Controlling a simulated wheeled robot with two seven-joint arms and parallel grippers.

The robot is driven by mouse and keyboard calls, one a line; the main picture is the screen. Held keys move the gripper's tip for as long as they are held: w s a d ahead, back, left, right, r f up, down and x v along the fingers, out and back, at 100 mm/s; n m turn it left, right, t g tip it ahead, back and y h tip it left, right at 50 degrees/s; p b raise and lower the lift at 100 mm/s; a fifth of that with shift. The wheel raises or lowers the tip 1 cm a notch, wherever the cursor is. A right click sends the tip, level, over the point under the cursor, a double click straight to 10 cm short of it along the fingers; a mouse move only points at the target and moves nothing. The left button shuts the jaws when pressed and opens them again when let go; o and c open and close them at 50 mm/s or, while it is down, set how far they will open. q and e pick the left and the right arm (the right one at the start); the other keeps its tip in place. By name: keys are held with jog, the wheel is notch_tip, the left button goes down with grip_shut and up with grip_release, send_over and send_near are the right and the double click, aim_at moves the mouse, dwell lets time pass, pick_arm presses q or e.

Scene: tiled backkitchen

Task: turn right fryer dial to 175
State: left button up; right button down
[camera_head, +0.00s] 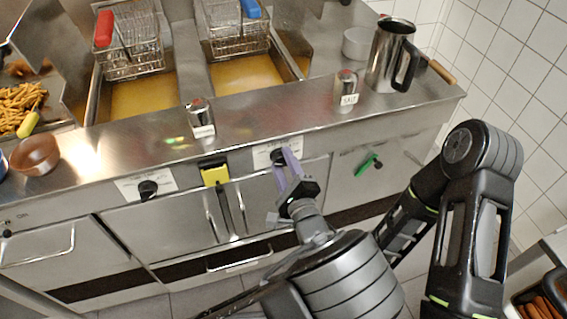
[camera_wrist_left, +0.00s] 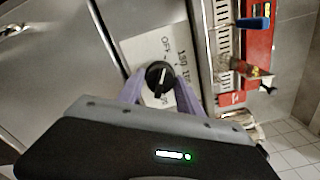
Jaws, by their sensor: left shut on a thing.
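The right fryer dial is a black round knob (camera_head: 277,157) on a white label plate (camera_head: 262,155) on the fryer's steel front. My left gripper (camera_head: 285,160), with purple fingers, reaches up to it from below and partly covers it. In the left wrist view the dial (camera_wrist_left: 159,76) sits between the two fingers of the left gripper (camera_wrist_left: 158,86), which are shut on its sides. The plate (camera_wrist_left: 150,50) there shows "OFF" and "150"; the lower marks are partly hidden. I cannot tell the exact setting. My right gripper is not in view.
The left fryer dial (camera_head: 148,190) is on its own plate. Between the dials hangs a yellow-topped thing (camera_head: 214,174). Shakers (camera_head: 201,119) (camera_head: 346,91) and a steel jug (camera_head: 389,56) stand on the counter ledge. Two baskets (camera_head: 130,40) (camera_head: 235,25) hang over oil. A green handle (camera_head: 368,164) is to the right.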

pick_arm(q)
jog(key=shift+m, duration=0.4)
jog(key=m+p, duration=0.1)
jog(key=m, duration=0.4)
jog(key=shift+a+p, duration=0.1)
jog(key=shift+p, duration=0.25)
jog(key=m+p, duration=0.2)
jog(key=m, duration=0.4)
jog(key=m+p, duration=0.2)
jog(key=m, duration=0.4)
jog(key=shift+m, duration=0.3)
jog(key=m+p, duration=0.1)
jog(key=m, duration=0.4)
jog(key=shift+m, duration=0.3)
jog(key=shift+s, duration=0.1)
jog(key=o, duration=1.4)
jog(key=shift+c, duration=0.2)
